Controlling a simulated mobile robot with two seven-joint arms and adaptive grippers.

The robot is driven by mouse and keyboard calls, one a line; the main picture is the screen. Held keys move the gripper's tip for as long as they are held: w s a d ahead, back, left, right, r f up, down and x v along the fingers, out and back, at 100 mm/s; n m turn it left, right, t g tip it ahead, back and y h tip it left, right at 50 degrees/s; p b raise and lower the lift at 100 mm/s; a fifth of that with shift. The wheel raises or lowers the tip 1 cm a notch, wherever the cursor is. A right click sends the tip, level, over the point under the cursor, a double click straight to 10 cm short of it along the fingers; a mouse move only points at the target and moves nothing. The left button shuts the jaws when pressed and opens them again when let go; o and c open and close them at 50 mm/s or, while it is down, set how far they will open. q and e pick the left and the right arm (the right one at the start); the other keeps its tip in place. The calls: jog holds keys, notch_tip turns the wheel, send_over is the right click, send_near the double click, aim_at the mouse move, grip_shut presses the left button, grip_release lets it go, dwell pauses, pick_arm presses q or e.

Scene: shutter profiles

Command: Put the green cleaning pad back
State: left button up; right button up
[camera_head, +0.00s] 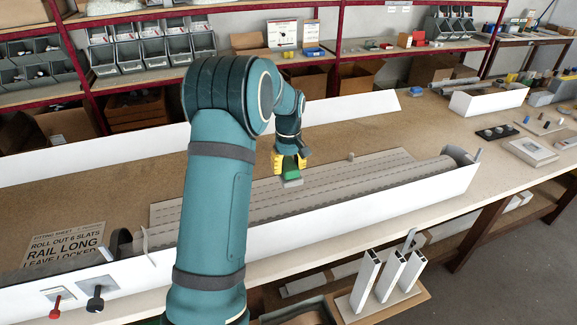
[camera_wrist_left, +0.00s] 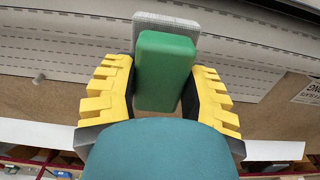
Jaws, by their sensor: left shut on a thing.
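The green cleaning pad (camera_head: 290,172) has a grey underside and is over the grey slats (camera_head: 340,182) in the middle of the bench. In the left wrist view the pad (camera_wrist_left: 165,70) stands between the yellow fingers, grey face away from the palm. My left gripper (camera_head: 289,162) is shut on the pad's green block. I cannot tell whether the pad touches the slats. My right gripper is not in view.
A white rail (camera_head: 330,222) runs along the front of the slats. A rolled grey curtain end (camera_head: 455,156) is at the right. A printed sheet (camera_head: 65,244) lies at the left. Shelves with grey bins (camera_head: 150,45) stand behind. The brown board behind the slats has free room.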

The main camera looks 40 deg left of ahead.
pick_arm(q)
jog(key=s+d+f+m, duration=0.3)
jog(key=d+m, duration=0.1)
jog(key=d, duration=0.5)
jog(key=s+d+f+m, duration=0.3)
jog(key=d+f+m, duration=0.1)
jog(key=d, duration=0.5)
jog(key=s+d+f+m, duration=0.2)
jog(key=d+f+m, duration=0.2)
jog(key=d, duration=0.6)
jog(key=shift+s, duration=0.4)
